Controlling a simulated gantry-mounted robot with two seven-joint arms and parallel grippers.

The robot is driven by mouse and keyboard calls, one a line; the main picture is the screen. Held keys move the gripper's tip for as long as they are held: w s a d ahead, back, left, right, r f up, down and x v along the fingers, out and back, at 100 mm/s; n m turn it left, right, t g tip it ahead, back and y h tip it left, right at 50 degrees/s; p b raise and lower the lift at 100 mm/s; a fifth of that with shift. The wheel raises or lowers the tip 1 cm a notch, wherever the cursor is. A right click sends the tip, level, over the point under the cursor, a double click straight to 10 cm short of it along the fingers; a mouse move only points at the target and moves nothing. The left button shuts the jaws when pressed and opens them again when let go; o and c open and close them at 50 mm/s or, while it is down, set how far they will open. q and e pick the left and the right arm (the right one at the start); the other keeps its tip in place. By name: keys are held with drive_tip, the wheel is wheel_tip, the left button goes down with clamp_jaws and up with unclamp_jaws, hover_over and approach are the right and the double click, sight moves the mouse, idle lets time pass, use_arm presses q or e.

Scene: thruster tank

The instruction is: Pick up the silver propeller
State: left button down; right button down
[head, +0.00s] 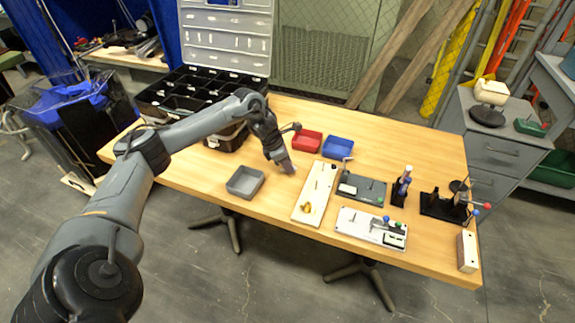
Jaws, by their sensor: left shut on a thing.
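My left gripper (287,167) reaches down to the table between the grey tray and the white board. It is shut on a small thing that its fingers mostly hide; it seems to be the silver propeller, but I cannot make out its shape. No other silver propeller can be made out on the table. A small gold-coloured piece (306,207) lies on the white board (316,186), just right of the gripper. My right gripper is not in view.
A grey tray (245,181) stands left of the gripper. A red bin (306,141) and a blue bin (338,147) stand behind it. Fixtures on a dark plate (371,193) and a light plate (354,222) fill the right side. A black compartment case (208,92) stands at the back left.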

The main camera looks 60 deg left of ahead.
use_arm(q)
wheel_tip(320, 180, up, 4)
drive_tip(key=shift+r+p, duration=0.2)
drive_tip(key=shift+p, duration=0.6)
drive_tip(key=w+d+r+p, duration=0.3)
drive_tip(key=w+d+r, duration=0.2)
drive_tip(key=d, duration=0.5)
drive_tip(key=shift+d+r, duration=0.25)
drive_tip(key=shift+r, duration=0.4)
